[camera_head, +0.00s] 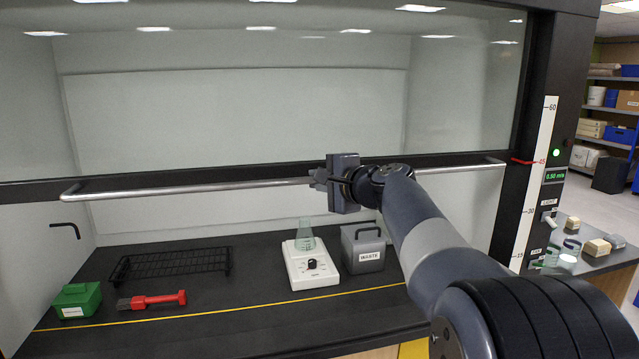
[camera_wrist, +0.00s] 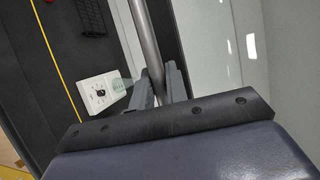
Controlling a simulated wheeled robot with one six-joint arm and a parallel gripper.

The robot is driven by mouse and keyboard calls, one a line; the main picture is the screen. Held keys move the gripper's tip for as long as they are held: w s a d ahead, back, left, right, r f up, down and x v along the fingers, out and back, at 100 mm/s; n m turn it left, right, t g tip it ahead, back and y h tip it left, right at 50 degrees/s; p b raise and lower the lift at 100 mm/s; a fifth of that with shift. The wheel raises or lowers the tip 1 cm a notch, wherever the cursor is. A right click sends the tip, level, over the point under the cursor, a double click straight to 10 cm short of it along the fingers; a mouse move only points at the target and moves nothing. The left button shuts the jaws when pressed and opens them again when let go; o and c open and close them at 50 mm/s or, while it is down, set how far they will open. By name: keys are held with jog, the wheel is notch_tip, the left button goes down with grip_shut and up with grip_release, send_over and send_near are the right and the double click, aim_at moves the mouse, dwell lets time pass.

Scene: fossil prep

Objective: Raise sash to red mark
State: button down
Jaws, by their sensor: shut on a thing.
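The sash is a glass pane with a black lower frame (camera_head: 240,173) and a long metal handle bar (camera_head: 200,188) along it. My gripper (camera_head: 318,178) is shut on the bar near its middle. In the wrist view, the bar (camera_wrist: 146,45) runs between the two fingers (camera_wrist: 160,86). The red mark (camera_head: 523,161) is at 45 on the white scale (camera_head: 534,190) on the right post. The right end of the sash's lower frame appears at about the height of the red mark. Exact alignment is hard to tell at this slant.
Under the sash, the black worktop holds a green box (camera_head: 77,301), a red-handled brush (camera_head: 155,299), a black rack (camera_head: 170,264), a white stirrer (camera_head: 312,268) with a flask (camera_head: 305,236) and a grey waste box (camera_head: 365,250). The opening below the bar is clear.

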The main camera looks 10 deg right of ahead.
jog(key=shift+r, duration=0.1)
jog(key=c, duration=1.7)
grip_release()
jog(key=b+v, duration=0.3)
jog(key=v, duration=0.8)
